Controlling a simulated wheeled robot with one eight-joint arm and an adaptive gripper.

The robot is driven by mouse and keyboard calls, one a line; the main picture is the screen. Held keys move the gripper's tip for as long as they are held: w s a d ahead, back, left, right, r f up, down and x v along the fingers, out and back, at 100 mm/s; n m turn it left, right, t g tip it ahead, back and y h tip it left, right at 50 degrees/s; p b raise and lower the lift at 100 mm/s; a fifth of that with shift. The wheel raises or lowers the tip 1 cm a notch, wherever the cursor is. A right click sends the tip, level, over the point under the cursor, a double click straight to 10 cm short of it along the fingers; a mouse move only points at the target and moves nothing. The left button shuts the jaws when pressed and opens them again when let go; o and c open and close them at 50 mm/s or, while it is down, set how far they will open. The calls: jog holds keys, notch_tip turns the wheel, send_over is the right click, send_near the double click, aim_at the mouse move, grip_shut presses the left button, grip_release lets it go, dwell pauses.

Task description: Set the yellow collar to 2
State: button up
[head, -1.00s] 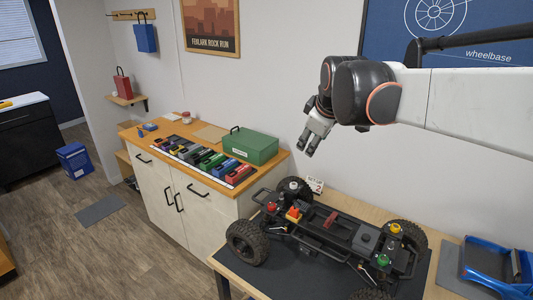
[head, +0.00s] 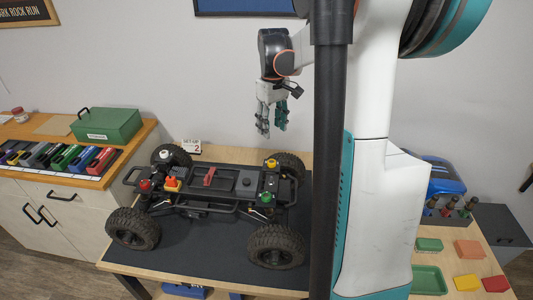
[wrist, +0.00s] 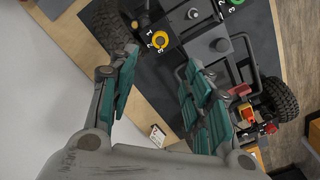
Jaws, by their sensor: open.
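The yellow collar (head: 271,163) sits on top of the crawler chassis (head: 225,180) at its far right corner. In the wrist view the yellow collar (wrist: 160,40) is a ring around a pale post on a black block with small white digits beside it. I cannot tell which digit it is set to. My gripper (head: 272,131) is open and empty above the far side of the chassis, fingers pointing down. In the wrist view my gripper (wrist: 161,60) has its green-padded fingers apart, with the collar beyond the gap and apart from them.
Red (head: 145,186), white (head: 165,155) and green (head: 265,197) collars are also on the crawler. A card (head: 192,146) reading 2 stands behind it. A green box (head: 106,124) is on the left cabinet. Coloured trays lie at right.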

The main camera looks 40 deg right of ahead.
aim_at(272, 161)
notch_tip(272, 161, down, 14)
jog(key=b, duration=0.3)
jog(key=shift+r+b, duration=0.2)
jog(key=shift+b, duration=0.2)
grip_shut()
